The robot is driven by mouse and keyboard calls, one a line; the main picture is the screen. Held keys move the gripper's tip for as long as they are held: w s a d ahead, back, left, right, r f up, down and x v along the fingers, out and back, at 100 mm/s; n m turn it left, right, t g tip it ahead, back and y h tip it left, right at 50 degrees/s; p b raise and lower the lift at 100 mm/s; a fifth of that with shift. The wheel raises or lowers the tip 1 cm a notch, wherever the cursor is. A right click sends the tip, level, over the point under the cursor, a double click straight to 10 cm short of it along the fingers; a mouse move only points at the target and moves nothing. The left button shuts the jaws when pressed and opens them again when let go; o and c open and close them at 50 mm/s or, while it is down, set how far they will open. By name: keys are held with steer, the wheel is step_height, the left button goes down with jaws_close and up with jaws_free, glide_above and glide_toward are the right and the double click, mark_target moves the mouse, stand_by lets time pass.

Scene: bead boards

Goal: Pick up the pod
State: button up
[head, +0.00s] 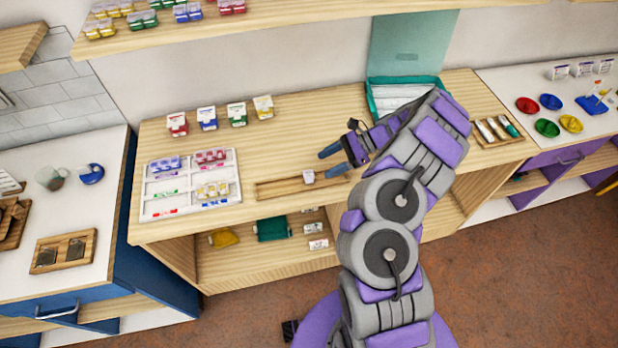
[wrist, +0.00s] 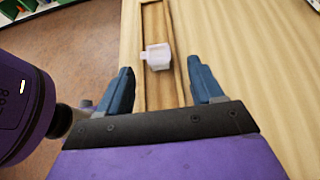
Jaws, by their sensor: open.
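A small white, translucent block that looks like the pod (head: 309,177) sits in a narrow wooden tray (head: 277,189) on the wooden counter. In the wrist view the pod (wrist: 157,56) lies in the tray's groove (wrist: 153,18), beyond my fingertips and roughly midway between them. My gripper (head: 333,162) is above the counter at the right end of the tray. In the wrist view my gripper (wrist: 162,75) is open, with its two blue fingers apart and nothing between them. The pod's underside is hidden.
A white sorting board (head: 235,195) with small coloured pieces lies left of the tray. Several small boxes (head: 207,117) stand along the back. A green open case (head: 370,103) is behind my arm. The counter between the tray and the boxes is clear.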

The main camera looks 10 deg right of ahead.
mark_target(311, 174)
steer(key=shift+b+x, duration=0.75)
steer(key=shift+x, duration=2.35)
steer(key=shift+s+f, duration=0.15)
steer(key=shift+c, duration=0.5)
steer(key=shift+d, duration=0.1)
steer(key=c, duration=0.8)
